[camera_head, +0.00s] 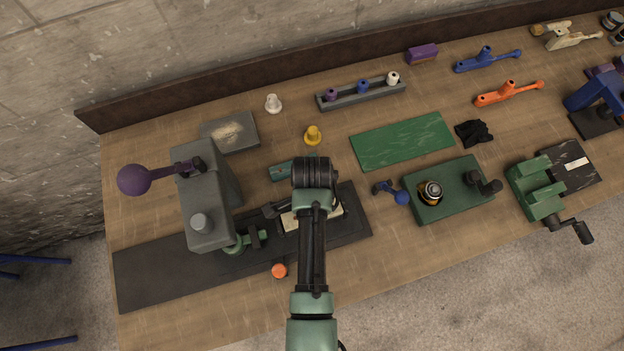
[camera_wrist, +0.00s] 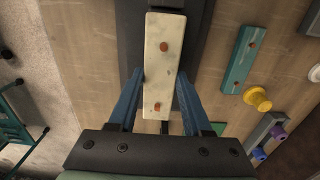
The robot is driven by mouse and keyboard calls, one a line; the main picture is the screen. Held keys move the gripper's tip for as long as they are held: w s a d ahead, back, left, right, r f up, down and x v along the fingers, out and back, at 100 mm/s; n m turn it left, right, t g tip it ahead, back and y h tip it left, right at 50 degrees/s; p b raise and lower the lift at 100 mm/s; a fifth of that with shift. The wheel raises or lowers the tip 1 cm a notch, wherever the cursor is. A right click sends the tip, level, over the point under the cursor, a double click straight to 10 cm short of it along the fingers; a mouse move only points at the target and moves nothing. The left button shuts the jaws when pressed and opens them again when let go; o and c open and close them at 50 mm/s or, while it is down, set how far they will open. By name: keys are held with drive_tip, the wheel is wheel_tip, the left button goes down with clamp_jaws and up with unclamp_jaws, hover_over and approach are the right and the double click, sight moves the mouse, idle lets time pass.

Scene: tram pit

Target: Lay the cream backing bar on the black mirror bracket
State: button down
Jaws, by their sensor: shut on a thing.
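The cream backing bar (camera_wrist: 163,62) is a long pale block with two orange rivets. My gripper (camera_wrist: 160,88) is shut on its sides near one end, with a blue finger on each side. In the head view the bar (camera_head: 292,221) shows partly beneath my arm, over the long black mat. My gripper (camera_head: 303,213) is mostly hidden there by my own wrist. A small black piece (camera_head: 255,236) stands by the green part of the grey press, left of the bar. I cannot tell whether it is the mirror bracket, or whether the bar touches anything below.
A grey press (camera_head: 206,215) with a purple ball handle stands close on the left. A teal bar (camera_head: 282,171) and yellow knob (camera_head: 313,136) lie behind the mat (camera_head: 165,271). An orange cap (camera_head: 279,271) lies in front. A green fixture (camera_head: 450,190) stands right.

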drive_tip(key=shift+f+b, duration=0.35)
drive_tip(key=shift+f, duration=0.25)
drive_tip(key=shift+c, duration=1.3)
unclamp_jaws()
wheel_tip(320, 180, up, 13)
drive_tip(key=b, duration=0.1)
